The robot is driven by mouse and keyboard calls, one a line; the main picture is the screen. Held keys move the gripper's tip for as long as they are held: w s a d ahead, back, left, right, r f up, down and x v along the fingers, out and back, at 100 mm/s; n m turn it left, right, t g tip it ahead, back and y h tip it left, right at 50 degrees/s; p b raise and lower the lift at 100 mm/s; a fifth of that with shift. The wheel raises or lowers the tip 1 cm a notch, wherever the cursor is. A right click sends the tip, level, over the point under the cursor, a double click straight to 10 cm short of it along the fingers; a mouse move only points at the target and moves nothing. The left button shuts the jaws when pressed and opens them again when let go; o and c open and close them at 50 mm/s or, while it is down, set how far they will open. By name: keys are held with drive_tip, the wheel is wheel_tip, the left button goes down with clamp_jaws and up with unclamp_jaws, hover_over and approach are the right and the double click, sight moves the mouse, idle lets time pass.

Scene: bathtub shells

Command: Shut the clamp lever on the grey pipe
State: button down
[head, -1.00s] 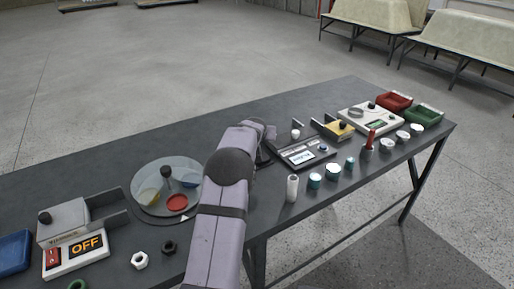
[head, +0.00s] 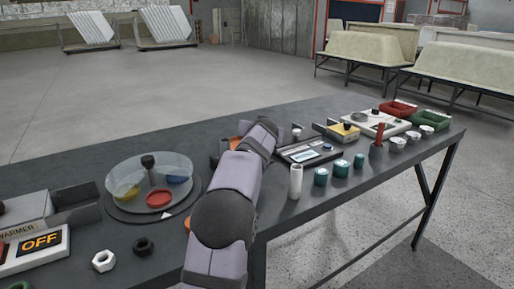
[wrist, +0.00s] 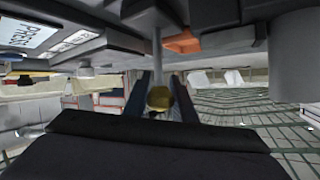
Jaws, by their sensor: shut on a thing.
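In the wrist view, a dull yellow rounded knob (wrist: 159,98) sits between the two dark fingers of my gripper (wrist: 161,92), which are shut on it. A thin grey rod (wrist: 157,40) runs from near the knob toward the top of the picture, beside an orange part (wrist: 182,43). I cannot tell for sure which part is the clamp or how far its lever is closed. In the head view, my arm covers the gripper and most of the fixture; an orange bit (head: 235,142) shows beside the arm. The grey pipe is not clearly identifiable.
To the left stand a round covered tray (head: 152,185) and a warmer box reading OFF (head: 40,242). To the right are a white cylinder (head: 296,182), teal-capped jars (head: 320,176) and a panel with a screen (head: 305,155). Open floor lies beyond the table.

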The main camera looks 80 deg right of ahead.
drive_tip(key=shift+s+a+m+t+h+b, duration=0.65)
drive_tip(key=shift+h+b, duration=0.55)
drive_tip(key=shift+b, duration=4.95)
drive_tip(key=shift+s+a+t+b, duration=0.25)
drive_tip(key=shift+b, duration=0.55)
drive_tip(key=shift+s+a+r+b, duration=0.1)
drive_tip(key=shift+b, duration=0.5)
drive_tip(key=shift+s+a+b, duration=0.1)
drive_tip(key=shift+s+b, duration=0.05)
drive_tip(key=shift+b, duration=0.2)
drive_tip(key=shift+s+r+h, duration=0.1)
drive_tip(key=shift+r+h, duration=0.15)
drive_tip(key=shift+h, duration=0.05)
drive_tip(key=c, duration=1.5)
unclamp_jaws()
drive_tip(key=shift+s+a, duration=0.1)
drive_tip(key=shift+a, duration=0.05)
drive_tip(key=shift+r, duration=0.1)
wheel_tip(320, 180, up, 10)
drive_tip(key=p, duration=0.7)
